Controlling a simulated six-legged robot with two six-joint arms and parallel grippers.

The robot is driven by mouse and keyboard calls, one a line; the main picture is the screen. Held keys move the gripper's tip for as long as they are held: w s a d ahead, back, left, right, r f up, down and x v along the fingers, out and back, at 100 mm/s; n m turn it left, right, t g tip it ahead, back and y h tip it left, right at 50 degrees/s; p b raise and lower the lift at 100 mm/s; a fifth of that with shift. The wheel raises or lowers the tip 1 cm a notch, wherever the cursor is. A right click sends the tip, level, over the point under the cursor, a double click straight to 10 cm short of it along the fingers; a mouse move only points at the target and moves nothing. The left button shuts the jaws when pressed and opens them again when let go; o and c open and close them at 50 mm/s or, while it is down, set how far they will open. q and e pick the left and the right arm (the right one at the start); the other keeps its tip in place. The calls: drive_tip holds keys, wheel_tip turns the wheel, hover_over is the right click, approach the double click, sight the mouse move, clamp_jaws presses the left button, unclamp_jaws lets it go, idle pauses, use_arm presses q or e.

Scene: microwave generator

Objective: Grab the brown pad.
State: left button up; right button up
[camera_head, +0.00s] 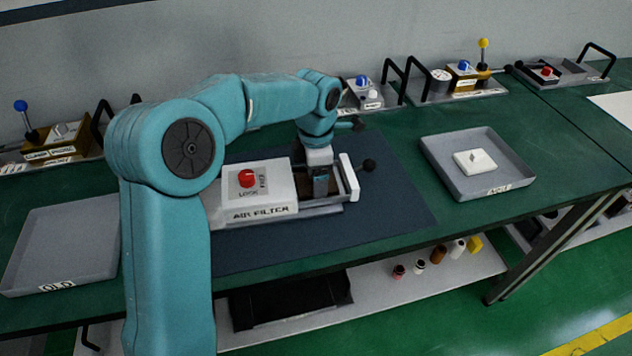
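The brown pad (335,187) shows as a dark brown patch inside the open drawer of the white air filter unit (262,194). My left gripper (320,190) points down into this drawer, over the pad, and hides much of it. Its fingertips are small and partly hidden, so I cannot tell whether they are open or touch the pad. My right gripper is not in view.
The unit stands on a dark blue mat (395,210) on the green table. An empty grey tray (62,245) marked OLD is at left. A grey tray (437,153) at right holds a white pad (475,162). Lever devices (455,82) line the back.

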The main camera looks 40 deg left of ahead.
use_arm(q)
drive_tip(key=c, duration=0.7)
drive_tip(key=shift+r, duration=0.15)
